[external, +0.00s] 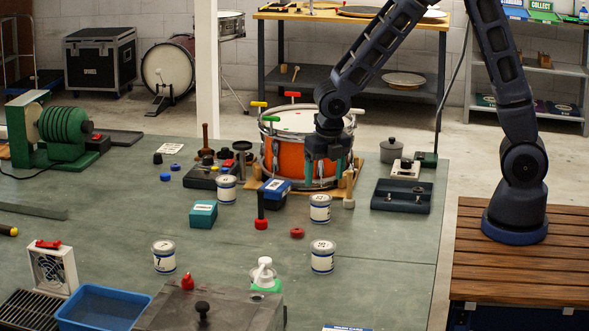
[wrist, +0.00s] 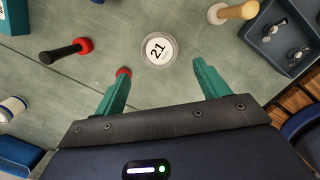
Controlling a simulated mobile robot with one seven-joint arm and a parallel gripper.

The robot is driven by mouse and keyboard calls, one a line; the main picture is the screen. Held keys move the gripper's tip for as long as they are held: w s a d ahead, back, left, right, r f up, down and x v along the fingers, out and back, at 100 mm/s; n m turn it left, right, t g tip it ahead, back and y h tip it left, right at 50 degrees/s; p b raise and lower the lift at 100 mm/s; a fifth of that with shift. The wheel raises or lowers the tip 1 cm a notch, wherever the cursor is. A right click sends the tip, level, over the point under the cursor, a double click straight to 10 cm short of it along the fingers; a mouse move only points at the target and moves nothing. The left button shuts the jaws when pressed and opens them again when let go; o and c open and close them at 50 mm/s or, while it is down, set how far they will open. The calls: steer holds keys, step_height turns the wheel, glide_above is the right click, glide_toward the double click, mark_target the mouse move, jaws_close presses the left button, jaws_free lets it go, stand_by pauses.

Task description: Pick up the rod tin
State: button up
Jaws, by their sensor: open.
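Several white tins with dark blue bands and numbered lids stand on the bench; their side labels are too small to tell which is the rod tin. One tin (external: 320,208) stands right of centre, in front of the drum. In the wrist view a tin with lid number 21 (wrist: 160,49), apparently the same one, lies ahead of and between my fingertips, not touching them. Other tins stand at the back left (external: 227,189), front left (external: 164,257) and front right (external: 322,256). My gripper (external: 326,172), with green fingers, is open, empty and raised above the bench.
An orange snare drum (external: 283,158) stands behind the tin. A pale-headed mallet (external: 349,203) and a dark tray (external: 376,196) lie to its right.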

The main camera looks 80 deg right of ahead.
mark_target(321, 197)
steer(key=f, duration=0.5)
steer(key=shift+w+d, duration=0.25)
steer(key=shift+w+d+f, duration=0.15)
steer(key=shift+f, duration=0.75)
steer(key=shift+w+d+f, duration=0.15)
steer(key=shift+d+f, duration=0.05)
steer(key=shift+f, duration=0.65)
steer(key=shift+w+d+f, duration=0.15)
steer(key=shift+f, duration=0.75)
steer(key=c, duration=1)
steer(key=shift+r, duration=0.1)
